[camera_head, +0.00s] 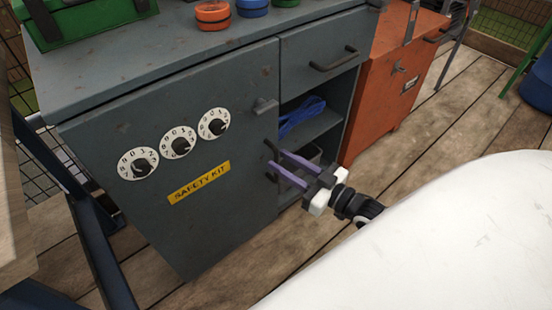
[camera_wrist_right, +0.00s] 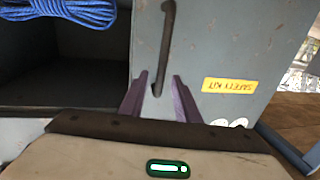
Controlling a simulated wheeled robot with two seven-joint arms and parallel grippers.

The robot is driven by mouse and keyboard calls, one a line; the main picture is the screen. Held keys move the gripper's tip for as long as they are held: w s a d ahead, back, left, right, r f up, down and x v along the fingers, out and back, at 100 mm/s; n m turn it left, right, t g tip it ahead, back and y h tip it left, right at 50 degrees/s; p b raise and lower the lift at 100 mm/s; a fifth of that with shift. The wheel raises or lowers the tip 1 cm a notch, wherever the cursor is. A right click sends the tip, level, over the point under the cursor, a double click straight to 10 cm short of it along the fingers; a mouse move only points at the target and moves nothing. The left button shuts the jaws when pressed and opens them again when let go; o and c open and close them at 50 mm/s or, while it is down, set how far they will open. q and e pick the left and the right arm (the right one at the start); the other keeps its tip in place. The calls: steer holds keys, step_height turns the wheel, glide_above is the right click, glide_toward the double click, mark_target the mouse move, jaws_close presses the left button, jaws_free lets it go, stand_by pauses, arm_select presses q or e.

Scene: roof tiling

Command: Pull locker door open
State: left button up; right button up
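The grey locker door (camera_head: 130,215) has three white dials (camera_head: 178,143) and a yellow "SAFETY KIT" label (camera_head: 199,182). It looks shut or nearly so. A grey latch knob (camera_head: 264,106) sits near its upper right edge. My right gripper (camera_head: 272,162) is at the door's right edge, its purple fingers apart and pointing at the door. In the right wrist view, the dark bar handle (camera_wrist_right: 166,40) runs upright on the door, and its lower end shows between the open fingers (camera_wrist_right: 160,76). Whether they touch it I cannot tell. My left gripper is out of view.
Right of the door is an open shelf with blue rope (camera_head: 302,117), below a drawer (camera_head: 325,55). An orange cabinet (camera_head: 385,85) stands farther right. A green box (camera_head: 85,20) and coloured pucks (camera_head: 213,15) sit on top. Wooden floor (camera_head: 440,125) is clear at right.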

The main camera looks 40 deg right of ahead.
steer(key=shift+x, duration=1.45)
jaws_close()
steer(key=shift+s, duration=0.1)
